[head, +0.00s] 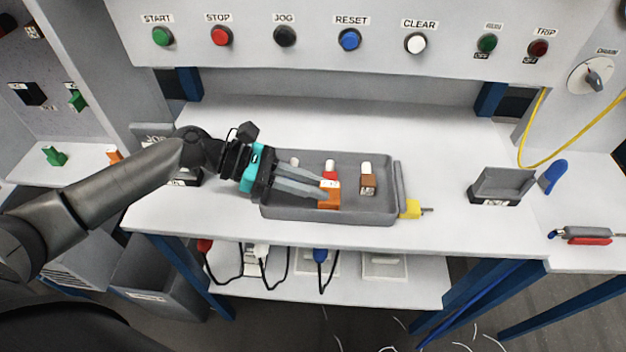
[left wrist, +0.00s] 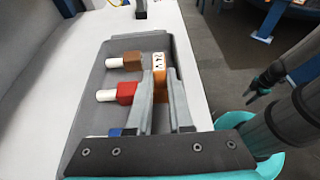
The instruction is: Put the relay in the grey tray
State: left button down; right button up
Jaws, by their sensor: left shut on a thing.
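The relay looks to be the orange block with a white printed label (head: 329,196), seen over the front middle of the grey tray (head: 381,216). My left gripper (head: 323,192) reaches in from the left and is shut on this block. In the left wrist view the block (left wrist: 158,64) shows at the fingertips, its label facing up. I cannot tell whether it touches the tray floor. The grey tray also shows in the left wrist view (left wrist: 88,105). My right gripper (left wrist: 251,98) seems to show small at the right of the left wrist view; its jaws are too small to read.
Inside the tray are a red part with a white cap (head: 329,170), a brown one (head: 368,182) and a blue one (left wrist: 115,132). A yellow-ended item (head: 410,209) lies at the tray's right side. A grey holder (head: 500,186) stands farther right; the table between is clear.

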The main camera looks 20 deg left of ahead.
pick_arm(q)
jog(key=shift+f, duration=0.3)
jog(key=c, duration=0.7)
grip_release()
jog(key=shift+c, duration=0.2)
jog(key=shift+a, duration=0.1)
jog(key=p+v, duration=0.1)
jog(key=v, duration=1)
jog(key=shift+s+a, duration=0.2)
jog(key=shift+a, duration=0.2)
